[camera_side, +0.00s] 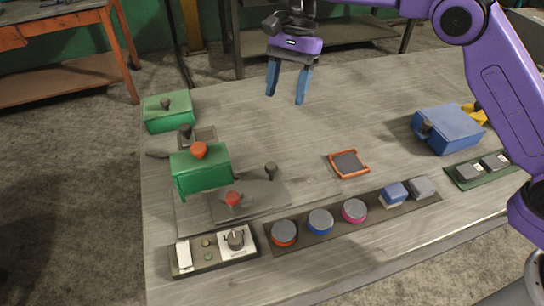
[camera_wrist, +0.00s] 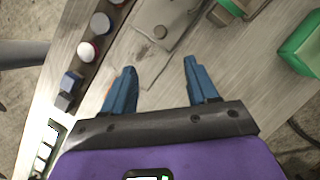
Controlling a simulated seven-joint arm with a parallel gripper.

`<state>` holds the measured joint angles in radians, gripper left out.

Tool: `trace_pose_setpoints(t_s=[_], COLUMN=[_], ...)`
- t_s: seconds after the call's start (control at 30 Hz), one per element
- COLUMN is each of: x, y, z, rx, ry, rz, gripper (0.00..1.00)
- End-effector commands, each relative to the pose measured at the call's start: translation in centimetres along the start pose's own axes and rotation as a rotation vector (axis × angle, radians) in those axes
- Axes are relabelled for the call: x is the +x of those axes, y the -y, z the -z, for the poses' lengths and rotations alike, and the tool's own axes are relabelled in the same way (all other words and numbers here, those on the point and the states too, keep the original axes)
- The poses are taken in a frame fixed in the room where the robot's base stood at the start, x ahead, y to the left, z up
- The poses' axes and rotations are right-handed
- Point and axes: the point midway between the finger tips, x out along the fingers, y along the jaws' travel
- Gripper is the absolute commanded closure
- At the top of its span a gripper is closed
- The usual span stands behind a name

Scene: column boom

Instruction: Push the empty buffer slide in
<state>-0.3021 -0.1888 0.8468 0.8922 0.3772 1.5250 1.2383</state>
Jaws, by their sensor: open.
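A flat grey slide plate (camera_side: 250,204) lies in front of and to the right of a green block (camera_side: 200,172) with an orange-red knob on top. A dark knob (camera_side: 271,170) stands on the plate's right part, and a red knob (camera_side: 232,198) stands nearer its left. The plate shows bare grey between them. In the wrist view the slide plate (camera_wrist: 150,48) and one knob (camera_wrist: 160,32) lie beyond the fingertips. My gripper (camera_side: 285,97) is open and empty above the table, behind the plate; its two blue fingers (camera_wrist: 160,63) are wide apart.
A row of round pucks and blocks (camera_side: 320,221) sits on a dark strip along the front. A switch panel (camera_side: 212,250) is at front left. An orange-rimmed tray (camera_side: 348,163), a blue box (camera_side: 446,130) and another green box (camera_side: 168,111) stand around. The table's back middle is clear.

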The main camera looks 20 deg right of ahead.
Motion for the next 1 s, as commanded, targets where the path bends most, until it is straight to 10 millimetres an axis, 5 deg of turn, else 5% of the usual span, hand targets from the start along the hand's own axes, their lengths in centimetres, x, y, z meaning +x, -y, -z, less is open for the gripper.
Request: trace_pose_setpoints(t_s=[1.0], x=[16.2], y=[-0.1], z=[-0.1], rx=[-0.002], ry=[-0.001], rz=[-0.003], gripper=[0.42])
